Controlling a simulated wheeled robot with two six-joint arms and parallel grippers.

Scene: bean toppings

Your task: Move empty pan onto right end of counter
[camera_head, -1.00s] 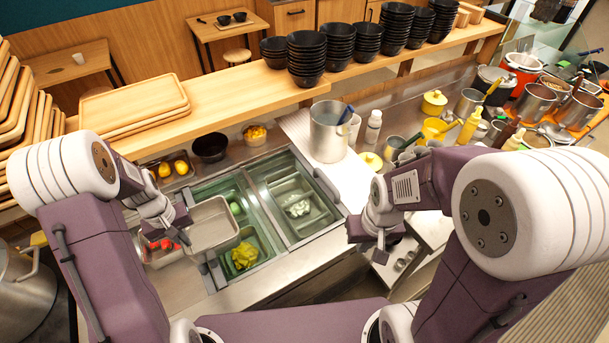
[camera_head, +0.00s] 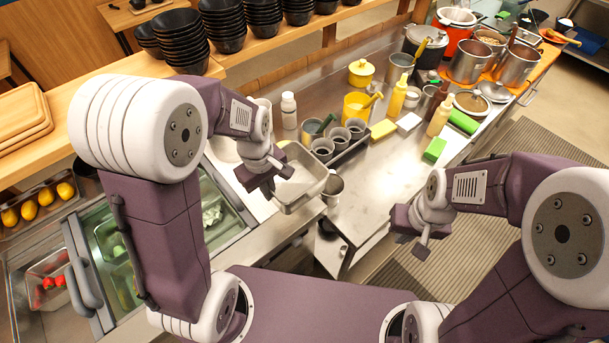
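The empty pan (camera_head: 304,184), a shallow metal tray with a bare inside, hangs tilted from my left gripper (camera_head: 272,180). The gripper's fingers are at the pan's left edge and partly hidden by the wrist. The pan is in front of the cups, above the counter's near edge. The steel counter (camera_head: 385,185) extends to the right and back. My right gripper (camera_head: 420,240) is apart from the pan, past the counter's near edge and above the floor mat. It holds nothing that I can see, and its finger gap is unclear.
Dark cups (camera_head: 338,140) stand behind the pan, with a metal cup (camera_head: 333,185) beside it. A yellow block (camera_head: 383,130), a green block (camera_head: 435,149) and bottles (camera_head: 440,117) stand further right. The counter's front middle is clear. Food wells (camera_head: 112,240) are at the left.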

